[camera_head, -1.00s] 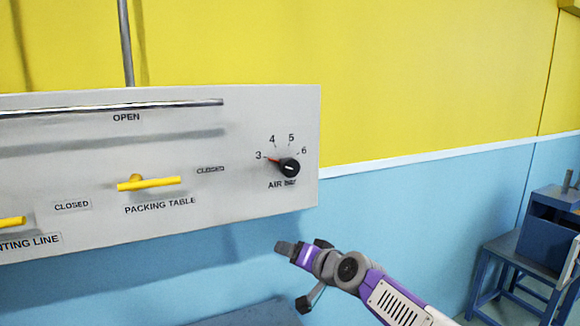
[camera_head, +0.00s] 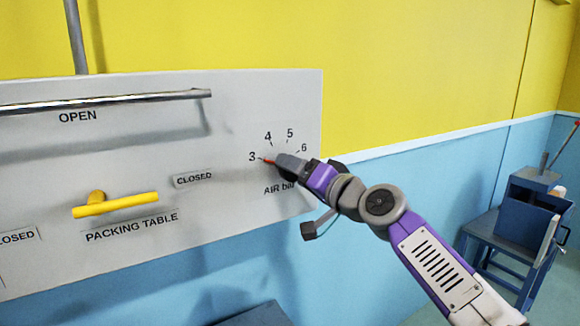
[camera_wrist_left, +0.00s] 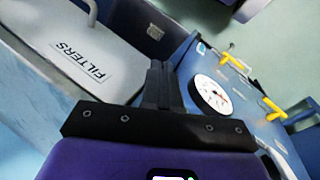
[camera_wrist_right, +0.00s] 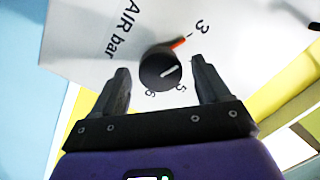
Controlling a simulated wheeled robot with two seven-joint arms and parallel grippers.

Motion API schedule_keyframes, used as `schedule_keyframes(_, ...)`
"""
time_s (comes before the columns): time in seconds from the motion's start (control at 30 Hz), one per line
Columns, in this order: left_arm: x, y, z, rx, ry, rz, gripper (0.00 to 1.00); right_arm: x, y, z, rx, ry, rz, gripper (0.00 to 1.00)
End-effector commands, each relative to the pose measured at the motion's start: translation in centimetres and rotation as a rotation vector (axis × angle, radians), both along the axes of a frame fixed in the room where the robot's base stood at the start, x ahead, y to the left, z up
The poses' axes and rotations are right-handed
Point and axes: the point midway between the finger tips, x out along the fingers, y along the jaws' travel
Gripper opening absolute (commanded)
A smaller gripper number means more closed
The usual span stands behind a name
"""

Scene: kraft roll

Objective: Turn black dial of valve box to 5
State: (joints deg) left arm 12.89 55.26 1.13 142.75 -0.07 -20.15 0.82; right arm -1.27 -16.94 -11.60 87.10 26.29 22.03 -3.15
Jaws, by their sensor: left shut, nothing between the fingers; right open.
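The black dial (camera_wrist_right: 158,68) is on the grey panel of the valve box (camera_head: 230,115), above the "AIR bar" label. Its red pointer (camera_head: 267,161) is at the 3 mark. In the head view my right gripper (camera_head: 285,162) covers most of the dial. In the right wrist view my right gripper (camera_wrist_right: 160,66) is open, with one finger on each side of the dial. I cannot tell whether the fingers touch it. My left gripper (camera_wrist_left: 158,80) is shut and empty in the left wrist view, away from the dial.
A yellow handle (camera_head: 115,205) and a long metal bar (camera_head: 110,102) stick out from the panel left of the dial. A blue stand (camera_head: 515,225) is at the right. In the left wrist view are a "FILTERS" box (camera_wrist_left: 110,60) and a round gauge (camera_wrist_left: 212,94).

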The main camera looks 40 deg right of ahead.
Motion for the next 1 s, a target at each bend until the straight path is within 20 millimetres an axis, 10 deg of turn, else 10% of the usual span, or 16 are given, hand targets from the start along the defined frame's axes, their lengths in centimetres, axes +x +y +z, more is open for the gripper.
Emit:
schedule_keyframes(0.5, 0.1, 0.0, 0.3, 0.0, -0.001, 0.0, 0.0, 2.4, -0.1, 0.0, -0.001, -0.001, -0.001, 0.76)
schedule_keyframes(0.87, 0.0, 0.0, 0.3, 0.0, -0.001, 0.0, 0.0, 2.3, -0.1, 0.0, -0.001, -0.001, -0.001, 0.2)
schedule_keyframes(1.0, 0.0, 0.0, 0.3, 0.0, -0.001, 0.0, 0.0, 2.3, -0.1, 0.0, 0.004, -0.001, -0.001, 0.2)
